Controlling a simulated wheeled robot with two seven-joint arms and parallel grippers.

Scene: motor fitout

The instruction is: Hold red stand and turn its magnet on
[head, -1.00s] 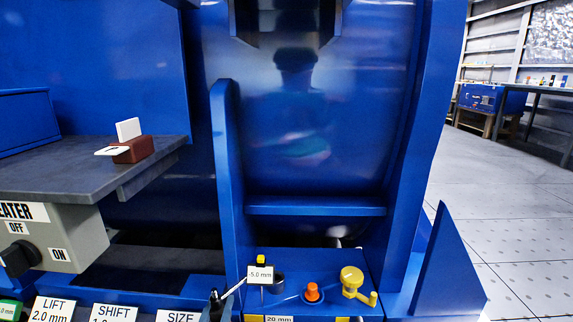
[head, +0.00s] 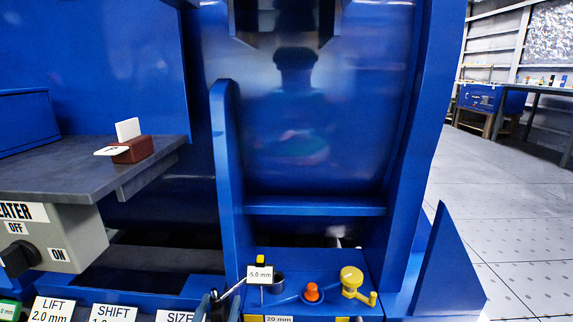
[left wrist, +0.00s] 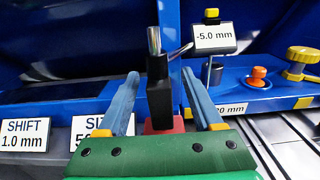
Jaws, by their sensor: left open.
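The red stand (left wrist: 165,127) shows in the left wrist view as a small red part low between my fingers. A black post (left wrist: 159,92) rises from it, with a silver rod and a side arm reaching toward the -5.0 mm tag (left wrist: 214,37). My left gripper (left wrist: 160,75) is open, its blue fingers on either side of the post with gaps visible. In the head view, the left gripper's fingertips (head: 219,306) show at the bottom edge around the dark post top. The stand's base is mostly hidden, and I cannot make out its magnet switch. My right gripper is not in view.
An orange button (head: 312,292) and a yellow knob (head: 351,280) sit on the blue ledge right of the tag. Label cards such as SHIFT (head: 113,312) stand along the front left. A grey shelf (head: 60,170) holds a dark red block (head: 132,150) with white cards.

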